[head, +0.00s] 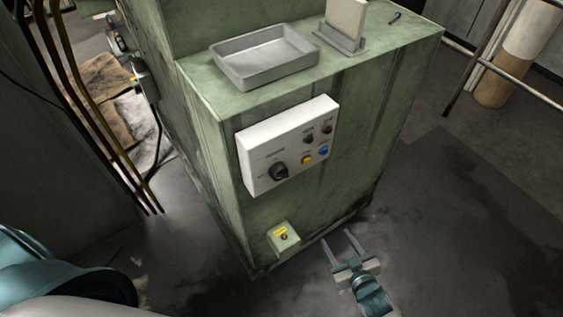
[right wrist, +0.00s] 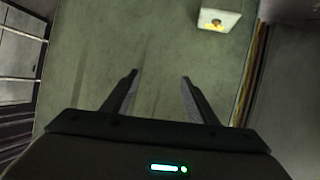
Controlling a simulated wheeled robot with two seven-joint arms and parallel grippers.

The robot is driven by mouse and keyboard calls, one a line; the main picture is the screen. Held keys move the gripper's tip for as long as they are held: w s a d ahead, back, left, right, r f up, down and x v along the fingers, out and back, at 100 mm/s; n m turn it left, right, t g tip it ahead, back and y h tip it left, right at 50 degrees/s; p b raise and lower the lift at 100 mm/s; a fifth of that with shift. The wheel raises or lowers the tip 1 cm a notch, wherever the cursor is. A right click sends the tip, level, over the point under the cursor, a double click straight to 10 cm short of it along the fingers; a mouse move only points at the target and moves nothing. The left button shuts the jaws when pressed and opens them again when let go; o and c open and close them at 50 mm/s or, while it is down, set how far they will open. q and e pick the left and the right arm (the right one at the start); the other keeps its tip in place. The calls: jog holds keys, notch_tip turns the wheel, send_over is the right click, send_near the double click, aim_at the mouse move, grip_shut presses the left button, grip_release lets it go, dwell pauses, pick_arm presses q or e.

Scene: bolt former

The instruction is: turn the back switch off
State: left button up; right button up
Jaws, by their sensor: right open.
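A small pale switch box (head: 283,237) with a yellow label and a small dark switch sits low on the green machine cabinet (head: 345,150). It also shows at the top of the right wrist view (right wrist: 219,19). Its switch position is too small to tell. Above it, a white control panel (head: 257,147) carries a black rotary knob (head: 279,172) and several coloured buttons. I cannot tell from the pictures which is the back switch. My right gripper (head: 335,236) is open and empty, right of the small box and apart from it. My left gripper is out of view.
A grey tray (head: 265,82) and a small stand with a pale plate (head: 345,22) rest on the cabinet top. Cables (head: 95,110) hang at the left. A metal rail (head: 500,72) stands at the right. The dark floor (head: 460,230) at right is clear.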

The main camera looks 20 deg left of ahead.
jog(key=s+a+r+n+y, duration=0.1)
jog(key=a+r+y, duration=0.1)
jog(key=r, duration=0.6)
jog(key=s+a+r+n+y+p, duration=0.1)
jog(key=s+a+r+y, duration=0.1)
jog(key=a+r, duration=0.3)
jog(key=s+a+r+n+y+p, duration=0.1)
jog(key=a+r, duration=0.3)
jog(key=r, duration=0.8)
jog(key=shift+s+r+n+y, duration=0.3)
jog(key=shift+s+r+y, duration=0.05)
jog(key=shift+y, duration=0.45)
jog(key=shift+w+a, duration=0.1)
jog(key=shift+a, duration=0.05)
